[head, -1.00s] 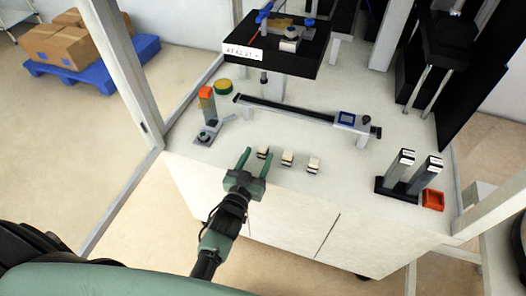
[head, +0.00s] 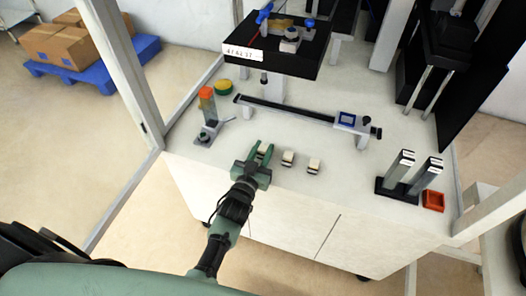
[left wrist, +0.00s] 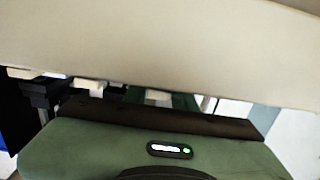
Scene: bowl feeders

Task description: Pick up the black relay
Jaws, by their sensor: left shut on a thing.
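Several small relay-like blocks stand in a row of three near the table's front edge, each cream with dark parts. My left gripper (head: 262,147) is shut on the leftmost block (head: 262,153), with one finger on each side of it. The block is still at table height. The middle block (head: 288,158) and right block (head: 314,166) stand free to the right. In the left wrist view, the held block (left wrist: 158,97) shows between the green fingers, partly hidden by the gripper body. My right gripper is out of view.
A small stand with an orange-topped post (head: 207,104) and a green-yellow round part (head: 223,87) are at the left. A dark rail (head: 290,109) crosses behind the blocks.

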